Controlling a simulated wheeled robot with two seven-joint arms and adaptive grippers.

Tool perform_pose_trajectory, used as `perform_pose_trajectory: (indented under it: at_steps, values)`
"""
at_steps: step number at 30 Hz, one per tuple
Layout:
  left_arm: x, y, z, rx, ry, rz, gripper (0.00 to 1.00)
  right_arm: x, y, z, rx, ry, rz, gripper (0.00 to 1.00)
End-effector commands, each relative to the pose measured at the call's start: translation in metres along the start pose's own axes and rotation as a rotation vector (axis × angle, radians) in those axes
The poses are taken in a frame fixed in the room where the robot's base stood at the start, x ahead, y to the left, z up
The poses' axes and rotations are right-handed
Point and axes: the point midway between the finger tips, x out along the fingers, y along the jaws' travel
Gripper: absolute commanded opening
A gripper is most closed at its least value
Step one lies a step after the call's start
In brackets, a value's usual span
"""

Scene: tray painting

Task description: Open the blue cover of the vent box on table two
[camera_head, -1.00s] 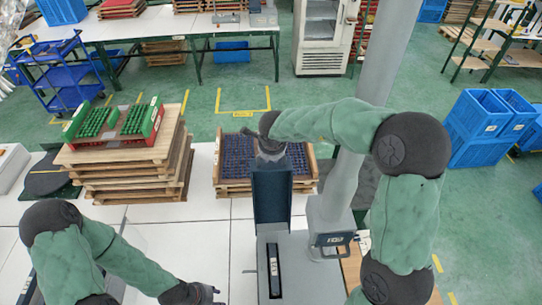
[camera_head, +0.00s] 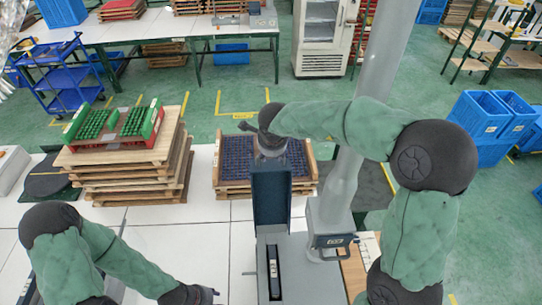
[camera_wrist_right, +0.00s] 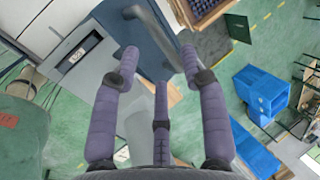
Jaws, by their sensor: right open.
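The vent box (camera_head: 303,272) is a grey box at the bottom middle of the head view, with a dark slot in its top. Its blue cover (camera_head: 271,195) stands upright at the far side of the box. In the wrist view the cover (camera_wrist_right: 140,42) shows beyond my fingers, beside the grey top with the slot. My right gripper (camera_head: 250,129) is open and empty just above and beyond the cover's top edge; its purple fingers (camera_wrist_right: 158,72) are spread. Contact with the cover cannot be told. My left gripper (camera_head: 208,295) is partly in view at the bottom, its fingers unclear.
A wooden crate with a blue grid (camera_head: 228,187) stands behind the cover. A stack of wooden boards (camera_head: 125,182) with green-and-red racks is to the left. A grey post (camera_head: 342,190) with a handled base stands right of the box. White table (camera_head: 170,240) is bare at left.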

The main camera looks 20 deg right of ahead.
Motion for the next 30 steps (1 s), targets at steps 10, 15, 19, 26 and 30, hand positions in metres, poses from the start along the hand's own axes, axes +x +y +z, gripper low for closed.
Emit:
perform_pose_trajectory:
  at_steps: [10,15,19,26,30]
  values:
    - [0.000,0.000,0.000,0.000,0.000,0.000,0.40,-0.061,-0.001,0.000,0.000,-0.001,-0.003,0.44]
    - [0.000,0.000,0.000,0.000,0.000,0.000,0.40,-0.072,0.000,-0.001,0.001,-0.001,-0.001,0.44]
    - [0.000,0.000,0.000,0.000,0.000,0.000,0.40,-0.074,0.000,-0.001,0.001,0.000,0.000,0.44]
    - [0.000,0.000,0.000,0.000,0.000,0.000,0.40,-0.074,0.000,-0.001,0.001,0.000,-0.001,0.44]
    - [0.000,0.000,0.000,0.000,0.000,0.000,0.40,-0.074,0.000,-0.001,0.001,0.000,-0.001,0.44]
